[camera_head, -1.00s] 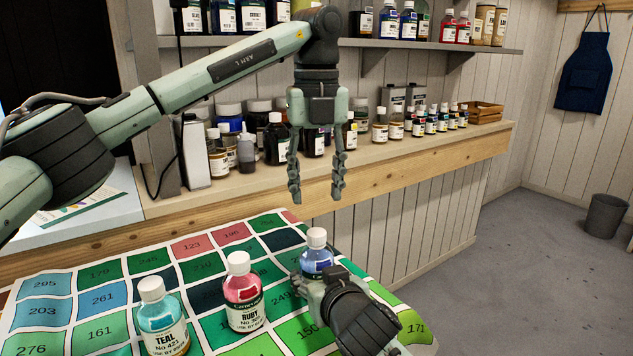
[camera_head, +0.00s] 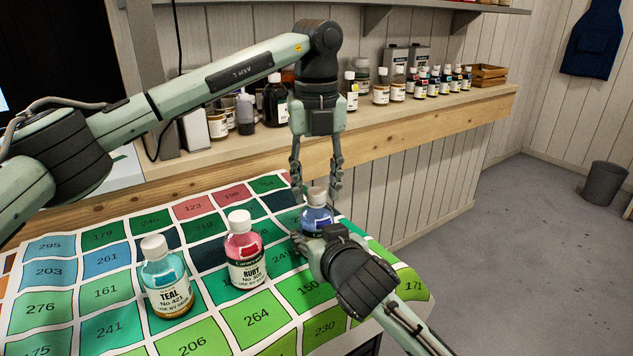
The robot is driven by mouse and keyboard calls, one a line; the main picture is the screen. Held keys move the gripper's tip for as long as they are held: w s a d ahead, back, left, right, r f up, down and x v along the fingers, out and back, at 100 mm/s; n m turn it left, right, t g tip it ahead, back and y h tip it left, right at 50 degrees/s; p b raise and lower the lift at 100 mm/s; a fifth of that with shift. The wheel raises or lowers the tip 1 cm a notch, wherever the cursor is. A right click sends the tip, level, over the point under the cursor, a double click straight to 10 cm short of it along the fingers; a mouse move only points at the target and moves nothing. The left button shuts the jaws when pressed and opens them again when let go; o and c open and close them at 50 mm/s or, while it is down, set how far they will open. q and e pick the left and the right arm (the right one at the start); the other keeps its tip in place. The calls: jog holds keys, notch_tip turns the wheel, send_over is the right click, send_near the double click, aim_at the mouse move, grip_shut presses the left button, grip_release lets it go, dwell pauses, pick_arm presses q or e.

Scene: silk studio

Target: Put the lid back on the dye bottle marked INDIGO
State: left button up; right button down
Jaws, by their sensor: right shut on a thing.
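A small bottle of blue dye (camera_head: 317,217) stands on the chart at its far right part, a white lid (camera_head: 317,194) on its top. My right gripper (camera_head: 317,240) is shut on this bottle's lower part and hides its label, so I cannot read its name. My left gripper (camera_head: 316,190) points down from above, open, with one finger on each side of the white lid. I cannot tell whether either finger touches the lid.
A white-lidded RUBY bottle (camera_head: 245,255) and a white-lidded TEAL bottle (camera_head: 165,283) stand to the left on the numbered colour chart (camera_head: 205,340). Behind, a wooden shelf (camera_head: 400,122) holds several bottles and jars. The chart's front is clear.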

pick_arm(q)
grip_shut()
jog(key=m, duration=2.1)
jog(key=shift+o, duration=1.8)
grip_release()
notch_tip(320, 180, up, 12)
